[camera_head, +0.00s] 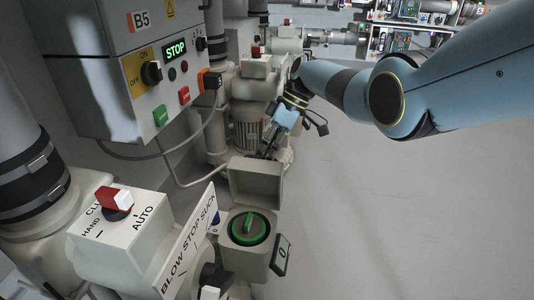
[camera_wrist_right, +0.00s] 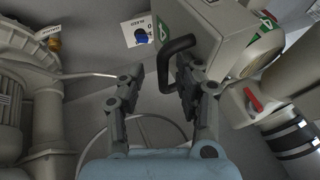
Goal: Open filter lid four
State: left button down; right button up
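In the right wrist view, a light grey box-like lid (camera_wrist_right: 207,42) carries green labels, one reading 4 (camera_wrist_right: 252,55). A bent black handle (camera_wrist_right: 175,47) sticks out from it. My right gripper (camera_wrist_right: 153,70) is open, its two dark fingers apart. The handle's bend shows between and just beyond the fingertips; I cannot tell whether they touch. In the head view, my right gripper (camera_head: 268,143) points down beside the grey machinery, and the numbered lid cannot be made out there. My left gripper is not in view.
A control box marked B5 (camera_head: 85,70) hangs at the left. Nearer is a grey box with a green round knob (camera_head: 249,228) and a raised flap (camera_head: 256,180). A red-handled valve (camera_wrist_right: 253,99) sits right of the gripper. Open floor (camera_head: 400,210) lies to the right.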

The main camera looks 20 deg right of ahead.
jog(key=v, duration=1.2)
